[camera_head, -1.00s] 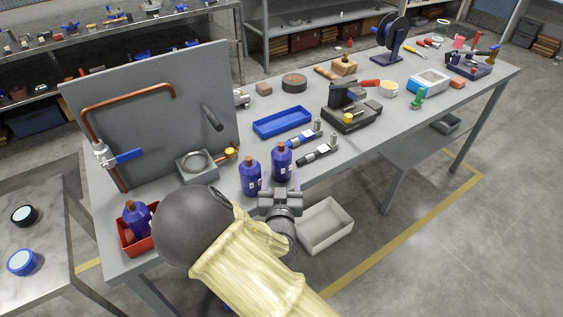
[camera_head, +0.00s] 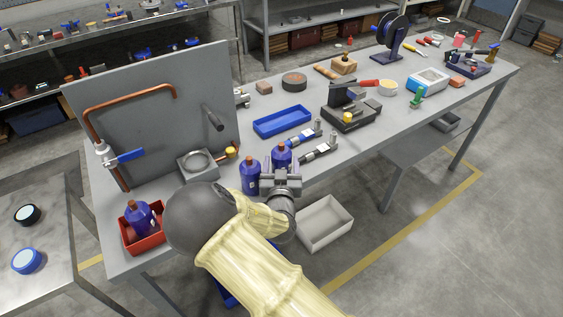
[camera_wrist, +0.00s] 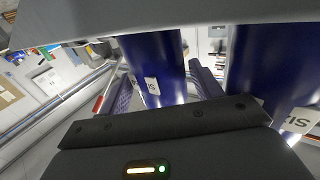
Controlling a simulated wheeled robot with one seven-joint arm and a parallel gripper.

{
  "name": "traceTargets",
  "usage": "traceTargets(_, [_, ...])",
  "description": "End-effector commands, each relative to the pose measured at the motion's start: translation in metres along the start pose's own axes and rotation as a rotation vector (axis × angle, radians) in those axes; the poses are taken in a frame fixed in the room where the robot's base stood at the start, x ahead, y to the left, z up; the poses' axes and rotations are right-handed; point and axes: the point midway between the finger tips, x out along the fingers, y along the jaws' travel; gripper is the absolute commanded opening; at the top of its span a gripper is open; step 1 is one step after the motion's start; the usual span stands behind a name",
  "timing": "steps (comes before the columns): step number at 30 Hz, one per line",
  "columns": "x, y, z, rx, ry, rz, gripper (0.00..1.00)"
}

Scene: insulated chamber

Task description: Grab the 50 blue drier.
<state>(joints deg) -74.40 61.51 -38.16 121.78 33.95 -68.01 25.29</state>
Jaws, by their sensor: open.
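Several blue cylinders with copper-coloured tops stand in the head view. The right one (camera_head: 281,155) and the left one (camera_head: 250,174) stand side by side at the table's front edge; another (camera_head: 141,218) is in a red bin. My gripper (camera_head: 281,172) is at the right cylinder, hiding its lower part. In the wrist view, one cylinder (camera_wrist: 152,62) lies between my open gripper's ribbed purple fingers (camera_wrist: 162,88). The other cylinder (camera_wrist: 275,65) is close on the right. Their white labels appear upside down, and I cannot surely read a 50. Contact cannot be told.
The red bin (camera_head: 129,239) sits at the near left corner. A grey upright panel (camera_head: 190,110) with copper pipe stands behind it. Valve tools (camera_head: 318,151), a blue tray (camera_head: 283,121) and a black device (camera_head: 350,115) lie further right. A white box (camera_head: 325,224) is below the edge.

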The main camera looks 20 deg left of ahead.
Motion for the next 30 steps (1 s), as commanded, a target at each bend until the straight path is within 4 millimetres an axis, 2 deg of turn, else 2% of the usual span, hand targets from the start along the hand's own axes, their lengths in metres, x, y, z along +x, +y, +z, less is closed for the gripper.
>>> traceTargets(10, [0.0, 0.0, 0.0, 0.0, 0.001, 0.0, 0.64])
traceTargets(11, [0.0, 0.0, 0.0, 0.0, 0.001, 0.0, 0.6])
traceTargets(17, [0.0, 0.0, 0.0, 0.0, 0.001, 0.0, 0.21])
traceTargets(26, [0.0, 0.0, -0.003, 0.001, 0.003, 0.0, 0.2])
traceTargets(30, [0.0, 0.0, -0.014, 0.004, 0.005, 0.001, 0.2])
